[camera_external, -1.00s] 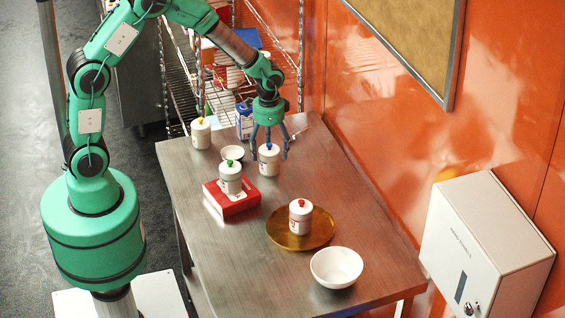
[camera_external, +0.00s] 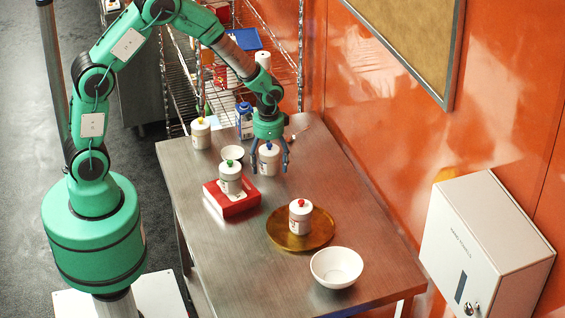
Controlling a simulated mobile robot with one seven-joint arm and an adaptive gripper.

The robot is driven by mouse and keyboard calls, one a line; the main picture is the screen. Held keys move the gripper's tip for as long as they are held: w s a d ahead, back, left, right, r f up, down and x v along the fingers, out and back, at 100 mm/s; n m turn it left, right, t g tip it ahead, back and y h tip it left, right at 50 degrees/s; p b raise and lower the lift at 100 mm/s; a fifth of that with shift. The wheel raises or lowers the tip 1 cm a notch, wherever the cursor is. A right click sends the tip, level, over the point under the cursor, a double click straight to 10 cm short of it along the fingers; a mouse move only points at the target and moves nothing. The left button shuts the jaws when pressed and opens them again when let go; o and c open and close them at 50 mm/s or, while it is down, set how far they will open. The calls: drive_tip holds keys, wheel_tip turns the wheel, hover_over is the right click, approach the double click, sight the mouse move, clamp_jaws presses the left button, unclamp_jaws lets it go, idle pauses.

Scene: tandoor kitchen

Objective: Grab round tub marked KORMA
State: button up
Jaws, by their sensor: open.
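Several white round tubs with coloured knobs stand on the steel table; their labels are too small to read, so I cannot tell which is marked KORMA. The blue-knobbed tub (camera_external: 268,161) stands between the spread fingers of my gripper (camera_external: 269,166), which is open and lowered around it from above. The yellow-knobbed tub (camera_external: 201,134) stands at the far left. The green-knobbed tub (camera_external: 230,178) is on a red box (camera_external: 236,205). The red-knobbed tub (camera_external: 300,218) stands on a brass plate (camera_external: 278,236).
A small white bowl (camera_external: 232,153) is close left of my gripper. A blue-and-white container (camera_external: 244,120) stands behind it. A larger white bowl (camera_external: 336,267) is at the table's near end.

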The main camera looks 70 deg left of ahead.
sight(269, 144)
drive_tip(key=c, duration=1.5)
drive_tip(key=shift+r, duration=0.1)
drive_tip(key=shift+r+p, duration=1)
drive_tip(key=shift+r, duration=3.95)
